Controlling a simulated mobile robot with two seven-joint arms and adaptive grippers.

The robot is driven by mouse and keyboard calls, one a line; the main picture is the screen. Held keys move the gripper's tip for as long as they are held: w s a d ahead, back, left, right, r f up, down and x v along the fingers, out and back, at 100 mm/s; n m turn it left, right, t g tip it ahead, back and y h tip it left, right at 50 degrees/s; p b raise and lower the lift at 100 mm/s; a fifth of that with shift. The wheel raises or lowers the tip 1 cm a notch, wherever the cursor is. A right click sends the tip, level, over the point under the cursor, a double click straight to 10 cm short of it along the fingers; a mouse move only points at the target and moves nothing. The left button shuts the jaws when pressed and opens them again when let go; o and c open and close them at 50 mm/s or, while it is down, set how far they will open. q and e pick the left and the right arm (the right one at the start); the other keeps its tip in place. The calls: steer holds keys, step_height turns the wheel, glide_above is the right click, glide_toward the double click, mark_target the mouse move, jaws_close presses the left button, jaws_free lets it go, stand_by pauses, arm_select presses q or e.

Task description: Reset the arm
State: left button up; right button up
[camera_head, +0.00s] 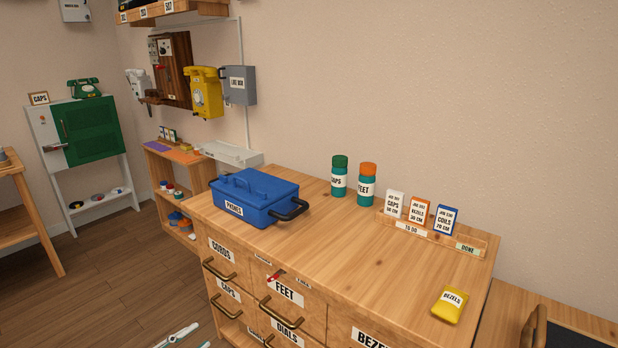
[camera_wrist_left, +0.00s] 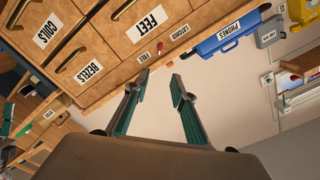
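My left gripper (camera_head: 184,338) shows only as fingertips at the bottom edge of the head view, low in front of the wooden drawer cabinet (camera_head: 330,230). In the left wrist view my left gripper (camera_wrist_left: 158,84) has its two teal-lined fingers spread apart with nothing between them. Past the fingertips are the cabinet's drawer fronts, with the FEET label (camera_wrist_left: 147,24) and a small red piece (camera_wrist_left: 159,48). The fingers look clear of the drawers. The rest of my left arm is hidden in the head view. My right gripper is not in view.
On the cabinet top are a blue PHONES box (camera_head: 254,196), a CAPS jar (camera_head: 339,176), a FEET jar (camera_head: 366,186), a card rack (camera_head: 440,239) and a yellow BEZELS packet (camera_head: 450,304). Brass handles (camera_head: 218,270) stick out from the drawers. Floor (camera_head: 110,285) at left is clear.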

arm_select(q)
steer(key=s+d+f+n+g+y+p, duration=0.1)
steer(key=s+f+n, duration=0.3)
steer(key=s, duration=0.4)
steer(key=s+d+f+n+g+y+p, duration=0.1)
steer(key=s+d+f+n+y+p, duration=0.2)
steer(key=s, duration=0.5)
steer(key=s+d+f+n+g+y+p, duration=0.1)
steer(key=s+f+n+y, duration=0.3)
steer(key=s, duration=0.4)
steer(key=shift+s+d+f+n+g+p, duration=0.25)
steer(key=shift+d+f+n+g+p, duration=0.2)
steer(key=shift+n+p, duration=0.3)
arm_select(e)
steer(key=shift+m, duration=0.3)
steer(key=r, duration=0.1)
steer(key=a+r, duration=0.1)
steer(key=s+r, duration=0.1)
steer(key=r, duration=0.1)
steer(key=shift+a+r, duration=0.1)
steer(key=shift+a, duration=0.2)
arm_select(q)
steer(key=shift+r, duration=0.1)
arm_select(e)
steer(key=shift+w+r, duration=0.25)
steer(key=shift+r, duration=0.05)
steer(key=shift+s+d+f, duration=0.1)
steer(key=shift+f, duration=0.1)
